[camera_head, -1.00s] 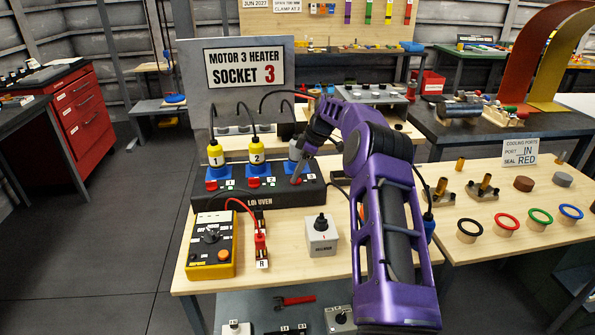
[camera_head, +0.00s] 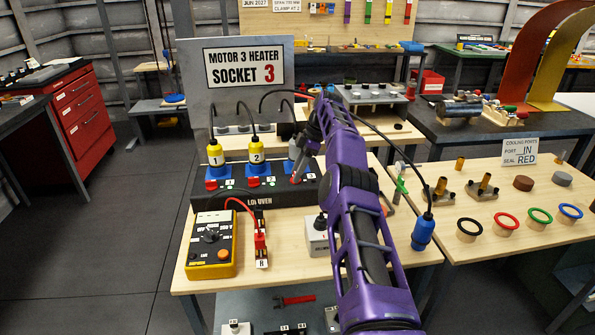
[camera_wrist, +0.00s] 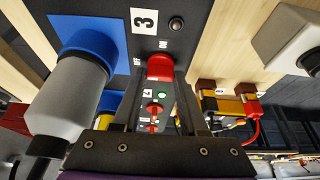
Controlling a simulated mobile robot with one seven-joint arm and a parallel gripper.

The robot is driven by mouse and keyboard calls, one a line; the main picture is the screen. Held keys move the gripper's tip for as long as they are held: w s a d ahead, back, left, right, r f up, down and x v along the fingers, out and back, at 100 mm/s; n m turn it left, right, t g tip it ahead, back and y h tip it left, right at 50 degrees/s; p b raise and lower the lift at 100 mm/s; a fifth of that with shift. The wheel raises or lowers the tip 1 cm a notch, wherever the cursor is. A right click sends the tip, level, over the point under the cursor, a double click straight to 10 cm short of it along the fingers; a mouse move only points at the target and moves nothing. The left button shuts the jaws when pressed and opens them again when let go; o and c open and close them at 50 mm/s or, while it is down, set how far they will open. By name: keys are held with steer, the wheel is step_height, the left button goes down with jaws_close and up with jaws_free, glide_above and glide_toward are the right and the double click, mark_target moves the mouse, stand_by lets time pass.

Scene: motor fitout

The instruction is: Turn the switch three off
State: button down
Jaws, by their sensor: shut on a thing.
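The black socket box (camera_head: 262,202) carries a row of red switches with numbered labels. Switch three is the red rocker (camera_wrist: 160,66) below the "3" label (camera_wrist: 144,20) in the wrist view. My gripper (camera_wrist: 162,80) is shut on it, one dark finger on each side. In the head view my gripper (camera_head: 298,178) reaches down to the right end of the box. The round lamp (camera_wrist: 176,24) near switch three looks dark. A green lamp (camera_wrist: 162,95) shows by the neighbouring label.
A grey plug (camera_wrist: 62,108) in a blue socket stands close beside my gripper. Yellow plugs 1 (camera_head: 215,156) and 2 (camera_head: 256,154) stand to the left. A yellow meter (camera_head: 211,245) and grey switch box (camera_head: 318,236) are in front.

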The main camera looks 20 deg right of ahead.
stand_by(0.4)
steer(key=shift+c, duration=2.2)
jaws_free()
steer(key=shift+r, duration=0.1)
